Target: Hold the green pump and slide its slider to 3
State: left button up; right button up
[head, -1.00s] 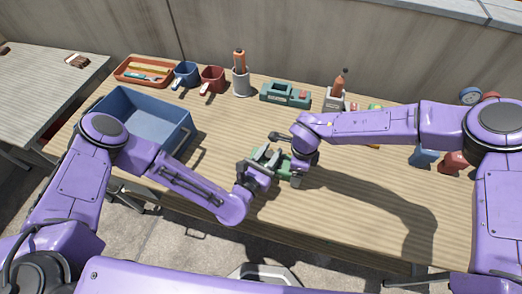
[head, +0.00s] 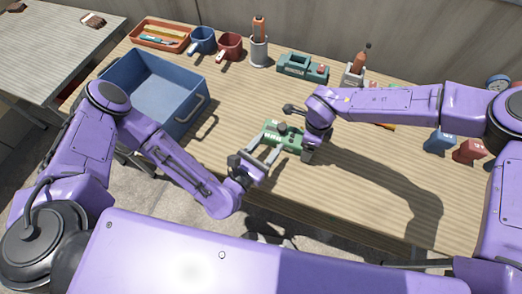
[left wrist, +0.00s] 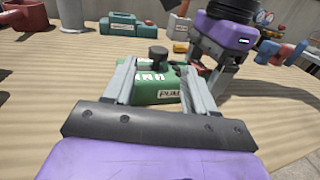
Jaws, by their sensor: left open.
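The green pump (head: 271,130) lies on the wooden table, with a dark knob on its top. In the left wrist view the pump (left wrist: 150,93) shows a label on its near side and the black knob (left wrist: 158,56) above; the slider's markings are too small to read. My left gripper (head: 264,153) is open and empty, just in front of the pump, its fingers pointing at it. My right gripper (head: 307,150) is at the pump's right end, pointing down; its fingers are partly hidden, so I cannot tell whether they grip the pump.
A blue bin (head: 190,118) stands to the left. Along the back are an orange tray (head: 137,34), a blue mug (head: 202,42), a red mug (head: 229,47), a grey holder (head: 259,52) and a teal case (head: 296,67). The table's front right is clear.

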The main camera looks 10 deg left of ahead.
pick_arm(q)
jog(key=v, duration=0.4)
jog(key=shift+s, duration=0.1)
pick_arm(e)
jog(key=o, duration=1.4)
jog(key=shift+o, duration=0.2)
notch_tip(320, 180, up, 9)
jog(key=p, duration=0.8)
jog(key=shift+r+p, duration=0.2)
jog(key=shift+p, duration=0.2)
pick_arm(q)
notch_tip(320, 180, up, 8)
jog(key=shift+r, duration=0.25)
pick_arm(e)
jog(key=shift+f, duration=0.15)
pick_arm(q)
jog(key=shift+a, duration=0.1)
